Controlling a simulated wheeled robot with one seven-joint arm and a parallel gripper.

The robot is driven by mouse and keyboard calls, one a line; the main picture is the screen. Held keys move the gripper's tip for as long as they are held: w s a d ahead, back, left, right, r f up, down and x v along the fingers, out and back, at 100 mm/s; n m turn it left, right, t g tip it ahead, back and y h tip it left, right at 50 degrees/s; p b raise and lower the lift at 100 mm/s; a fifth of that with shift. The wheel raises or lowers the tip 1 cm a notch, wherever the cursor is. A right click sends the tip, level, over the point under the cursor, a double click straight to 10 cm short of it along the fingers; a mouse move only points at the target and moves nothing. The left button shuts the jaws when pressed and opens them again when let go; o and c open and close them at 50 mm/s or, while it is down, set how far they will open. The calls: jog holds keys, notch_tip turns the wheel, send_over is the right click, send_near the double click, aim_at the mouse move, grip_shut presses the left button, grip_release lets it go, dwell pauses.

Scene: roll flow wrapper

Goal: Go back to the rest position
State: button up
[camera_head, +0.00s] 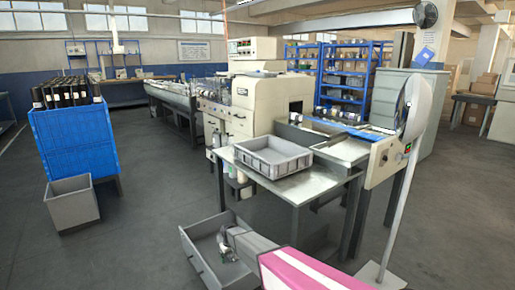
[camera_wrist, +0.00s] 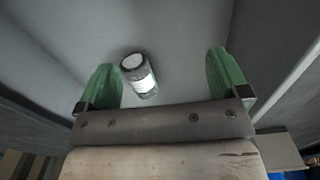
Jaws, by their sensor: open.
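My gripper (camera_wrist: 163,64) is open in the wrist view, with its two green fingers spread wide. A small dark cylinder (camera_wrist: 146,85) with a pale end and a white band lies on the grey floor of a bin, seen between the fingers and nearer the left one. Nothing shows held. In the head view my gripper (camera_head: 226,250) is low, inside the grey bin (camera_head: 197,262) on the floor in front of the metal table. My arm partly hides the bin's right side.
A metal table (camera_head: 290,190) stands behind the bin, with an empty-looking grey tray (camera_head: 262,172) on it. A mirror on a pole (camera_head: 415,105) stands at right. A cream wrapping machine (camera_head: 262,105) is behind. A grey bin (camera_head: 72,203) and blue crates (camera_head: 75,140) stand left. Floor between is clear.

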jog(key=s+d+r+m, duration=0.3)
jog(key=s+d+r, duration=1)
jog(key=d, duration=0.4)
jog(key=s+d+r+m, duration=0.4)
jog(key=s+d+r, duration=0.8)
jog(key=d+r, duration=0.2)
jog(key=d, duration=0.2)
jog(key=shift+s+d+r, duration=0.25)
jog(key=shift+s+d, duration=0.1)
jog(key=shift+c, duration=0.2)
